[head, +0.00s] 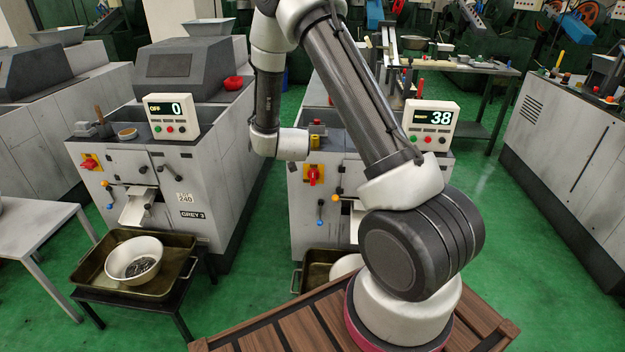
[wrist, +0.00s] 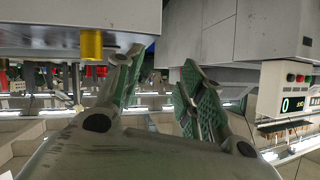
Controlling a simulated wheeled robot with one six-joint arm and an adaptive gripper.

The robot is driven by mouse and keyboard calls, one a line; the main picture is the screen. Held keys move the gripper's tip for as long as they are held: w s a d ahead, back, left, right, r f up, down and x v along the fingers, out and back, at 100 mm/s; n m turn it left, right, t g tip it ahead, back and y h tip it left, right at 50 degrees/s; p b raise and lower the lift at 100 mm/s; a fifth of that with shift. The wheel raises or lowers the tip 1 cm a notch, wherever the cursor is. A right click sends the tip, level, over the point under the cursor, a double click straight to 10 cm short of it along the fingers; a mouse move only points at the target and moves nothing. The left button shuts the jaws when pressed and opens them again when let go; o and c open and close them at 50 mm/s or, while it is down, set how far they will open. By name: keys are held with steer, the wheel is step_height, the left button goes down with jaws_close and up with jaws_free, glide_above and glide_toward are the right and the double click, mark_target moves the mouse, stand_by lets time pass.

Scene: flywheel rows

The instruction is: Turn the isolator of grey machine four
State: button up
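In the head view, a red isolator handle (head: 313,175) on a yellow plate sits on the front of the middle grey machine (head: 297,204), whose display reads 38. No number label on this machine is visible; my arm covers part of its front. The left machine, labelled GREY 3, has its own red isolator (head: 90,161), appearing tilted, and its display reads OFF 0. In the wrist view, which is upside down, my gripper (wrist: 161,65) is open and empty, its green-padded fingers apart. In the head view its fingers are hidden behind my wrist. The isolator is not clearly identifiable in the wrist view.
A yellow cylinder (head: 314,142) on the middle machine is near my wrist; it also shows in the wrist view (wrist: 91,45). The 38 display (head: 430,125) stands right of my arm. A bowl (head: 134,258) sits in a tray at left. Green floor is clear between machines.

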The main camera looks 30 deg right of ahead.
step_height(320, 180, down, 9)
steer(key=s+d+h, duration=0.1)
steer(key=d+h, duration=0.2)
steer(key=t+h, duration=0.3)
glide_toward(313, 179)
steer(key=x, duration=1)
steer(key=shift+w+d, duration=0.1)
steer(key=shift+w, duration=0.15)
jaws_close()
